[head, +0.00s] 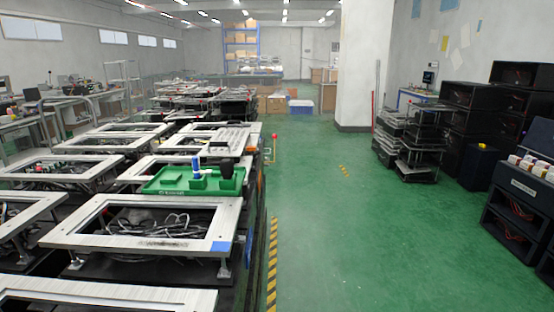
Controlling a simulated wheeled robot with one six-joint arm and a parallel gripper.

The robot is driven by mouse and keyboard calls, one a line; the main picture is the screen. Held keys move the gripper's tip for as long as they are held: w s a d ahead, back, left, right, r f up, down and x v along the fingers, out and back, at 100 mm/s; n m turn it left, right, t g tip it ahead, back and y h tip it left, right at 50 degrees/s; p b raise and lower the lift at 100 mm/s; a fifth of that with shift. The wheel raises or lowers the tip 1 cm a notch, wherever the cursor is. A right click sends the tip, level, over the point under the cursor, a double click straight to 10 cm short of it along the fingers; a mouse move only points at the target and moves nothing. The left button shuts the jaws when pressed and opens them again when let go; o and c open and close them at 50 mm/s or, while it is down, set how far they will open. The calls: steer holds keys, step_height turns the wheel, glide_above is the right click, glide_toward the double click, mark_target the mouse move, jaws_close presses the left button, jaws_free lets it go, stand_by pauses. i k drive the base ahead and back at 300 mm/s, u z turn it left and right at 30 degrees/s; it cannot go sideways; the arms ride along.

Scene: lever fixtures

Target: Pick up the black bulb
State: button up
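A green tray-like fixture (180,183) sits on the light metal frames at the left of the aisle in the head view. A small black piece (226,169) stands on its right part; it may be the black bulb, but it is too small to make out its exact shape. A blue upright piece (196,166) stands in the middle of the fixture, left of the black piece. A dark rounded shape lies just behind them and is not clear. My gripper is not in view.
Rows of metal frames (135,243) with loose cables inside fill the left. A red knob (275,136) stands on a thin post by their right edge. The green floor (350,240) is open to the right. Black crates (520,200) and a cart (410,150) line the right side.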

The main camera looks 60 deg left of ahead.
mark_target(227, 168)
steer(key=i, duration=1.4)
steer(key=u, duration=1.85)
steer(key=i, duration=1.7)
steer(key=u, duration=2.95)
